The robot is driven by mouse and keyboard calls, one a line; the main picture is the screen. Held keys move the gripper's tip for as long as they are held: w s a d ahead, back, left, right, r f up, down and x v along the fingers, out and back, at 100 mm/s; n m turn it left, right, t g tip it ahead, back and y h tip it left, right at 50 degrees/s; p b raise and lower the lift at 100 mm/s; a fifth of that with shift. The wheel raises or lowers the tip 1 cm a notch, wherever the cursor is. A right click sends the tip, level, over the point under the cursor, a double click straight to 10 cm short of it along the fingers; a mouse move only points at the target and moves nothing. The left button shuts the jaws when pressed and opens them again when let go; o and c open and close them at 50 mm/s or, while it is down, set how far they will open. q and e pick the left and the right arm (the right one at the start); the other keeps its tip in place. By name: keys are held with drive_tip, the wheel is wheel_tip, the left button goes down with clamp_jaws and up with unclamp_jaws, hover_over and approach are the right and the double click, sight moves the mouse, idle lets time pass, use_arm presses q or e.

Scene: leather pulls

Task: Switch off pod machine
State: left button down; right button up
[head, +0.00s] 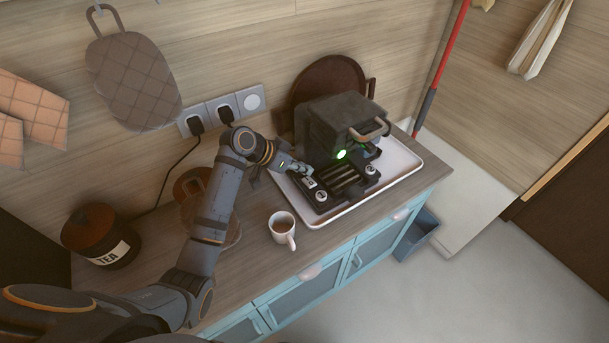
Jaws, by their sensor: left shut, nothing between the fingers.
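The dark grey pod machine (325,132) stands on a white tray (399,180) on the wooden counter. A green light (341,154) glows on its front. Its drip grate and black base, with small round knobs on either side, extend toward the front. My left gripper (306,178) is shut and empty. Its tips are at the left side of the machine's base, close to the left knob; I cannot tell whether they touch it. My right gripper is out of view.
A white mug (283,229) of brown drink stands in front of the tray. A TEA canister (101,235) stands at the left. Round boards lean on the wall behind. Plugs and a cord are at the wall socket (222,108). Blue cabinet doors lie below the counter edge.

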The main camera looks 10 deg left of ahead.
sight(311, 179)
use_arm(q)
drive_tip(key=f, duration=0.1)
drive_tip(key=f+p, duration=0.1)
drive_tip(key=f, duration=0.1)
drive_tip(key=shift+s+d+f, duration=0.1)
drive_tip(key=shift+s+f, duration=0.2)
drive_tip(key=shift+s, duration=0.05)
drive_tip(key=shift+f, duration=0.1)
drive_tip(key=shift+s+d+f, duration=0.1)
drive_tip(key=shift+d+f, duration=0.1)
drive_tip(key=shift+f, duration=0.1)
drive_tip(key=shift+s+y, duration=0.1)
drive_tip(key=shift+y, duration=0.2)
drive_tip(key=shift+a, duration=0.1)
drive_tip(key=shift+w+a+r, duration=0.1)
drive_tip(key=shift+w+a, duration=0.45)
drive_tip(key=shift+w, duration=0.15)
